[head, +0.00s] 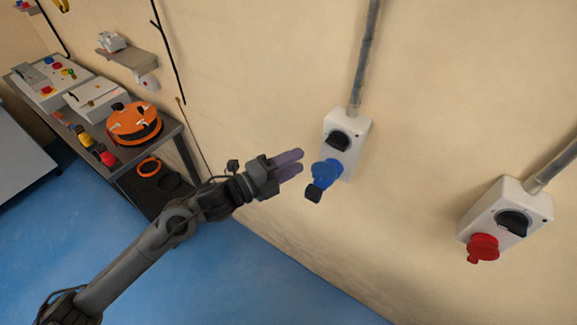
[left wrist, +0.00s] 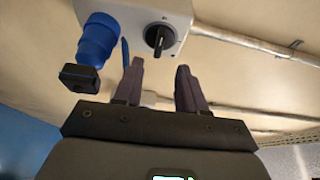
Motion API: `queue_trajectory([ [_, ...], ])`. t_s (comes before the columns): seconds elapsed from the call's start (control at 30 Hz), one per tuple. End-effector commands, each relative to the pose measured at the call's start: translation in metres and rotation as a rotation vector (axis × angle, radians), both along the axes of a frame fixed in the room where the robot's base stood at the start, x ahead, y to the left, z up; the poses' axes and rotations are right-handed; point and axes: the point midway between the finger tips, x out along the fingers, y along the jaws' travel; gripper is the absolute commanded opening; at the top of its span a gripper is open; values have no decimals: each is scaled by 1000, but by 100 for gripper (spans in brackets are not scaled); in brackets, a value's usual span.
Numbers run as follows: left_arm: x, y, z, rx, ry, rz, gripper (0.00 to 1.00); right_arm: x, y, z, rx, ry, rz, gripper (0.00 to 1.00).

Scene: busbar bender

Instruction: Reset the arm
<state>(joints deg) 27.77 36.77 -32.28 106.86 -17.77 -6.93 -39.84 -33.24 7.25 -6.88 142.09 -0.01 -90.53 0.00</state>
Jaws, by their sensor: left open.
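My left arm comes in from the lower left in the head view. Its gripper (head: 290,165) has purple fingers, open and empty, left of a white wall socket box (head: 345,127). The box has a black rotary switch (head: 338,140) and a blue plug (head: 326,173) with a black end at its lower side. In the left wrist view the fingers (left wrist: 160,80) are apart with nothing between them. The blue plug (left wrist: 97,40) and switch (left wrist: 160,38) lie beyond the fingers, the plug to their left. My right gripper is not in view.
A second white box (head: 507,212) with a red socket (head: 482,248) is on the wall at right. Grey conduits run up from both boxes. A workbench (head: 165,130) with an orange cable reel (head: 134,122) and control boxes stands at upper left. Blue floor (head: 220,270) is clear.

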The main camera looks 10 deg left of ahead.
Motion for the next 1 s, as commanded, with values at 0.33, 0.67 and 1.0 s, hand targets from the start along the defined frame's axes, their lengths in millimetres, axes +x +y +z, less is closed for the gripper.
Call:
queue_trajectory([
  [0.33,-8,7,0,-1,1,-1,40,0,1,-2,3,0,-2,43],
  [0.67,-9,6,-4,-1,8,-1,40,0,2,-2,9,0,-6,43],
  [1.0,-59,-18,-98,-93,208,-15,40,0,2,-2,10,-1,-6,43],
])
